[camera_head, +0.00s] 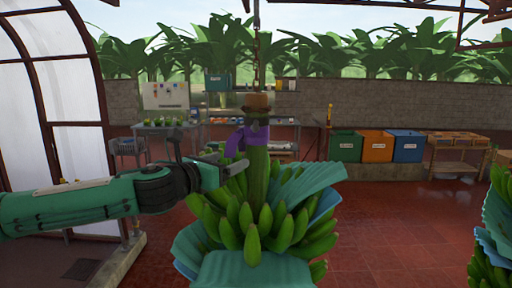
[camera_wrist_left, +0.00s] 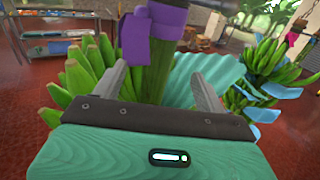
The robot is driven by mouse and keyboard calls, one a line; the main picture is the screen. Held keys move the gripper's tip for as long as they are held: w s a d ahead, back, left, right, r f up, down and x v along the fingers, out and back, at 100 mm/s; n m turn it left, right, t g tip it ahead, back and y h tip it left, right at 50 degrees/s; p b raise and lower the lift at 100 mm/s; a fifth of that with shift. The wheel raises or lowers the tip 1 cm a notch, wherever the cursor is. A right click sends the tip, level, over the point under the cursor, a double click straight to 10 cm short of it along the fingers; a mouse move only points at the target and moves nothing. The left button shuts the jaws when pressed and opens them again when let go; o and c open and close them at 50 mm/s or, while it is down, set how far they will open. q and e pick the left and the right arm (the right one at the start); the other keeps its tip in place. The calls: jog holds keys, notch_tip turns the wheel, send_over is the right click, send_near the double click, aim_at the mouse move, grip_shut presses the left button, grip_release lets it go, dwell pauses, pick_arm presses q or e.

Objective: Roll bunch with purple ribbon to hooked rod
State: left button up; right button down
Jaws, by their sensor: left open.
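The banana bunch (camera_head: 252,224) hangs in front of me from a chain, with blue-green padding sheets around it. The purple ribbon (camera_head: 236,143) is tied around its thick green stem (camera_head: 257,172), below a brown cap. My left gripper (camera_head: 214,160) is at the left of the stem, just under the ribbon. In the left wrist view my left gripper (camera_wrist_left: 163,80) is open, its fingers on either side of the stem (camera_wrist_left: 153,78), with the purple ribbon (camera_wrist_left: 150,28) just above. I cannot tell whether the fingers touch the stem. My right gripper is not in view. I cannot make out a hooked rod.
Another bunch (camera_head: 490,235) with blue sheets hangs at the right edge. Green, orange and blue bins (camera_head: 376,146) stand by the back wall. A wooden table (camera_head: 458,150) is right of them. Red tiled floor is open between.

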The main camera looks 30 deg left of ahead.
aim_at(250, 153)
pick_arm(q)
jog(key=shift+w+d+p, duration=0.1)
jog(key=shift+w+p, duration=0.75)
jog(key=shift+w, duration=0.15)
jog(key=shift+w+r+p, duration=0.1)
jog(key=shift+w+p, duration=0.3)
jog(key=shift+p, duration=0.1)
jog(key=shift+w+p, duration=0.55)
jog(key=shift+w, duration=0.15)
jog(key=w+p, duration=0.2)
jog(key=w, duration=0.1)
jog(key=w+p, duration=0.2)
jog(key=w, duration=0.2)
jog(key=shift+w+d, duration=0.2)
jog(key=shift+w, duration=0.05)
jog(key=shift+w+f, duration=0.25)
jog(key=shift+w, duration=0.3)
jog(key=c, duration=1.3)
jog(key=shift+c, duration=0.2)
